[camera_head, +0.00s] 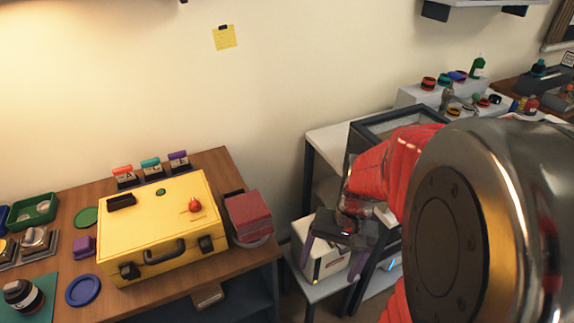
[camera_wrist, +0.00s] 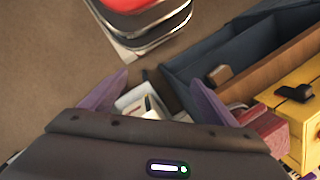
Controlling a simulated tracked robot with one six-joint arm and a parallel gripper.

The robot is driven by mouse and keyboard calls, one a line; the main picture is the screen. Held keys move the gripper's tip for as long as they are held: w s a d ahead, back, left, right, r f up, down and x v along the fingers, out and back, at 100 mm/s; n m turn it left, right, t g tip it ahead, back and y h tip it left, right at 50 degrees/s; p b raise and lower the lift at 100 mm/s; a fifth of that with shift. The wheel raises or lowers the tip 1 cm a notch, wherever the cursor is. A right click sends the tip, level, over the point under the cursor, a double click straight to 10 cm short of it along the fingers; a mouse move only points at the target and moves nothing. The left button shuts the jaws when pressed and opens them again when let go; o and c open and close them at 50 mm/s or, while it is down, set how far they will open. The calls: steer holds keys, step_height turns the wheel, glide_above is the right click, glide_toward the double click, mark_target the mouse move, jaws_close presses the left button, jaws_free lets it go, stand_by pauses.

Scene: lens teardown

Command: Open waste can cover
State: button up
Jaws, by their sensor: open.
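My gripper (camera_head: 334,260) has two purple fingers spread apart, with nothing held between them. It hangs in front of and above a white box-like container (camera_head: 327,266) between the wooden desk and the glass-sided stand. This may be the waste can; its cover cannot be made out clearly. In the wrist view my gripper (camera_wrist: 158,80) is open, and a white container (camera_wrist: 131,98) shows low between the fingers, partly hidden by the gripper body. I cannot tell whether the fingers touch it.
The wooden desk (camera_head: 262,254) at left holds a yellow case (camera_head: 150,222) and a red block-like thing (camera_head: 249,210) at its right edge. A dark-framed glass stand (camera_head: 384,125) is close behind my arm. In the wrist view, open floor (camera_wrist: 50,70) lies at left.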

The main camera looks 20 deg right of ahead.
steer(key=w+d+f+m+t+y, duration=0.1)
steer(key=d+f+m+t+y, duration=0.1)
steer(key=f+m+t+y, duration=0.5)
steer(key=w+d+f+m+t+y, duration=0.1)
steer(key=d+f+m+t+y, duration=0.15)
steer(key=f+m, duration=0.9)
steer(key=w+d+f+m+t+h, duration=0.1)
steer(key=d+f+m+t+h, duration=0.3)
steer(key=d, duration=0.4)
steer(key=w+d+f+m+t+h, duration=0.2)
steer(key=d+f+m+t+h, duration=0.2)
steer(key=d+m+t+h, duration=0.1)
steer(key=d+m+h, duration=0.1)
steer(key=d+h, duration=0.1)
steer(key=d, duration=0.1)
steer(key=shift+w+d+f, duration=0.2)
steer(key=shift+w+f, duration=0.1)
steer(key=shift+f, duration=0.1)
steer(key=shift+w+a, duration=0.2)
steer(key=shift+w, duration=6.7)
steer(key=shift+c, duration=0.7)
